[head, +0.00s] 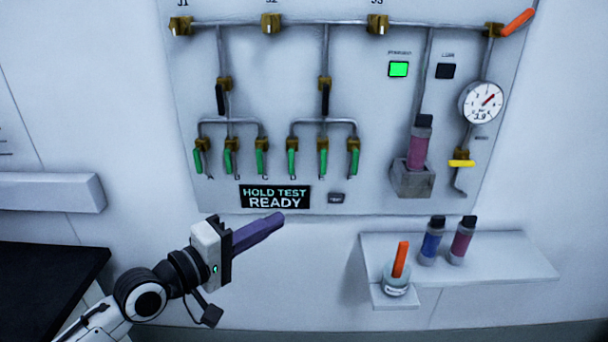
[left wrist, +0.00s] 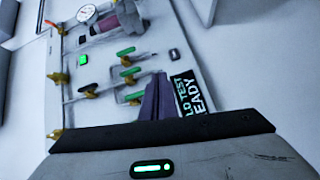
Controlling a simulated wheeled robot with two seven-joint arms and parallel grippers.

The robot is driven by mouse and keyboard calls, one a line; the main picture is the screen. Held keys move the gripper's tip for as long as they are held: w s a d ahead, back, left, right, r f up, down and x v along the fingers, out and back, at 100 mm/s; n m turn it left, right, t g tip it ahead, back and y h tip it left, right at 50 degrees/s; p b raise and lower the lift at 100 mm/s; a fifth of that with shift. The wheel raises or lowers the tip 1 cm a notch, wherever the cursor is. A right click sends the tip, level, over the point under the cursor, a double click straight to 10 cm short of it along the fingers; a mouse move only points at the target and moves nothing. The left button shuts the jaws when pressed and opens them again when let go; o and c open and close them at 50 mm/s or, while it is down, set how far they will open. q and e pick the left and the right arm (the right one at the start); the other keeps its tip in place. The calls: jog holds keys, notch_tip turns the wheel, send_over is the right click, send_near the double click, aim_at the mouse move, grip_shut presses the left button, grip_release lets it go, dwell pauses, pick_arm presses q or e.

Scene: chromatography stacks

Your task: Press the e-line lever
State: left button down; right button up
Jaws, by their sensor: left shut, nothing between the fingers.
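The e-line lever (head: 323,161) is the green handle in the middle of the right group of three on the wall panel. It hangs down from its brass valve; the small letters below are hardly readable. In the left wrist view it seems to be the middle green handle (left wrist: 130,71). My left gripper (head: 279,219) has purple fingers, shut and empty. In the head view its tips are below the panel's HOLD TEST READY sign (head: 275,197), lower and left of the lever. My right gripper is not in view.
Other green levers (head: 260,161) hang on both sides. A small dark button (head: 336,198) is right of the sign. A dark worktop (head: 45,275) is at left.

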aim_at(323, 162)
pick_arm(q)
notch_tip(323, 162, up, 6)
jog(key=w+n+h, duration=0.1)
jog(key=w, duration=0.1)
jog(key=shift+a+n, duration=0.3)
jog(key=shift+a, duration=0.1)
jog(key=shift+r, duration=0.15)
jog(key=x, duration=1)
